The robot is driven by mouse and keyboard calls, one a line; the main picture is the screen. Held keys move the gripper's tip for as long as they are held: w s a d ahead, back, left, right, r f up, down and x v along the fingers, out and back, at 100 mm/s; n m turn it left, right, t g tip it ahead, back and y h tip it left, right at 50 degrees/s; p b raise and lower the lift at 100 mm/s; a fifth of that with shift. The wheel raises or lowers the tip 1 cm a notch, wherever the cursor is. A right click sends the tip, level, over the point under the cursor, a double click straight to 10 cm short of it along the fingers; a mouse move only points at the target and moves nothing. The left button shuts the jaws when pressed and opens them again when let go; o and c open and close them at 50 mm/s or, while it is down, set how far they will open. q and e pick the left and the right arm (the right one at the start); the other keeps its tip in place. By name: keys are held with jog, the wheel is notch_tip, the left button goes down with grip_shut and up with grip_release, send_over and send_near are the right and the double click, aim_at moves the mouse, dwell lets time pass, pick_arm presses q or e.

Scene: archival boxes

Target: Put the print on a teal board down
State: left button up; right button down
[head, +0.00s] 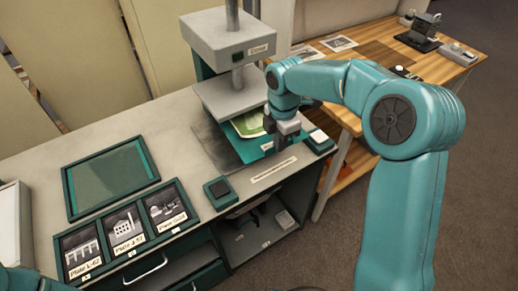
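The print (249,123), green and pale, lies on a teal board (252,149) at the press on the bench. The board is over the press bed, and its back part is hidden under the raised grey press plate (232,92). My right gripper (284,143) is at the board's right front edge and appears shut on it; the fingertips are small and partly hidden. I cannot tell whether the board touches the bed. Only a bit of my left arm shows at the bottom left corner, and its gripper is out of view.
An empty green-lined tray (110,177) lies on the bench at left, with several labelled picture plates (125,229) in front. A small dark block (219,192) stands near the bench's front edge. A wooden table (375,55) with prints and tools stands at the back right.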

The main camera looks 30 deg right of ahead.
jog(key=shift+d+f+n, duration=0.15)
jog(key=shift+f+n, duration=0.15)
jog(key=shift+f, duration=0.05)
notch_tip(320, 180, down, 10)
jog(key=shift+w+d+r, duration=0.1)
jog(key=shift+r, duration=0.15)
jog(key=shift+b, duration=0.3)
jog(key=shift+f, duration=0.1)
jog(key=c, duration=1.3)
grip_release()
jog(key=shift+c, duration=0.2)
